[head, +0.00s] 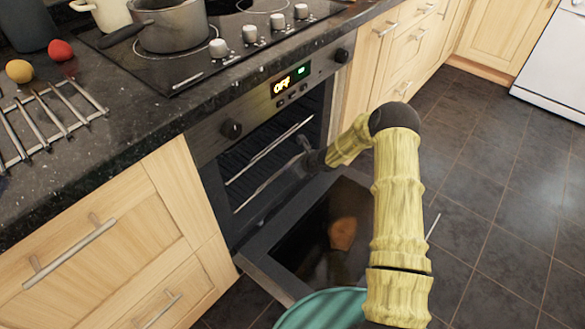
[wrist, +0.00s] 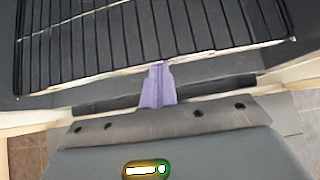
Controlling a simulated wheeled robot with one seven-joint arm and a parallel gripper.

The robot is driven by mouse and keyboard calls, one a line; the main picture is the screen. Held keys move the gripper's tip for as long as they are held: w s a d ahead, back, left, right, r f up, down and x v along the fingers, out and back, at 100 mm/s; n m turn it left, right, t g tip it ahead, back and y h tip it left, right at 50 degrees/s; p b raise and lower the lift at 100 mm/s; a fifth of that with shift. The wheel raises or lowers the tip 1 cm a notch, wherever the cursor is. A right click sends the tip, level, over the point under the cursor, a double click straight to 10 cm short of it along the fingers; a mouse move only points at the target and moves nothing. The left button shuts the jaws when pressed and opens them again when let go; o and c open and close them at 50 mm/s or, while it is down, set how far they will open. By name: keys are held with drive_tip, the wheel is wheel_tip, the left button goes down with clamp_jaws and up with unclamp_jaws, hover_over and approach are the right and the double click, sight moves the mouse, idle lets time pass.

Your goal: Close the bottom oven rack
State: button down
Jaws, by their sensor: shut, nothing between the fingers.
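The oven (head: 285,100) stands under the counter with its door (head: 275,265) folded down. Two wire racks show in its opening, the upper rack (head: 270,150) and the bottom rack (head: 262,189). My gripper (head: 303,146) is at the right part of the oven opening, close to the rack fronts. In the wrist view, my gripper (wrist: 159,68) has its purple fingers together and empty. Their tips meet or overlap the front edge of a wire rack (wrist: 150,35); I cannot tell whether they touch it. My gripper and arm hide part of the opening's right side.
A pot (head: 172,25) stands on the black hob (head: 230,40) above the oven. Yellow and red balls (head: 60,50) lie on the dark counter beside a metal grid (head: 45,120). Wooden cabinets (head: 110,240) flank the oven. The tiled floor (head: 490,190) at right is clear.

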drive_tip(key=s+d+f+p+v, duration=0.1)
drive_tip(key=f+p+v, duration=0.1)
drive_tip(key=v, duration=1)
drive_tip(key=shift+s+d+r, duration=0.3)
drive_tip(key=shift+d, duration=0.05)
drive_tip(key=shift+d, duration=0.15)
drive_tip(key=s+a+r+n+g+h, duration=0.2)
drive_tip(key=s+a+r+n+g, duration=0.2)
drive_tip(key=s+r+n, duration=0.75)
drive_tip(key=s+d+r+n+h, duration=0.2)
drive_tip(key=s+r+n, duration=0.2)
drive_tip(key=s+n, duration=0.4)
drive_tip(key=s+d+r+n+h, duration=0.2)
drive_tip(key=s+d+r+n, duration=0.15)
drive_tip(key=s+n, duration=0.45)
drive_tip(key=w+p+v, duration=0.3)
drive_tip(key=p+v, duration=1.5)
drive_tip(key=w+a+r+p+v, duration=0.1)
drive_tip(key=w+p+v, duration=0.3)
drive_tip(key=p+v, duration=1.4)
drive_tip(key=shift+w+a+r, duration=0.3)
drive_tip(key=shift+a+r, duration=0.05)
drive_tip(key=shift+a, duration=0.05)
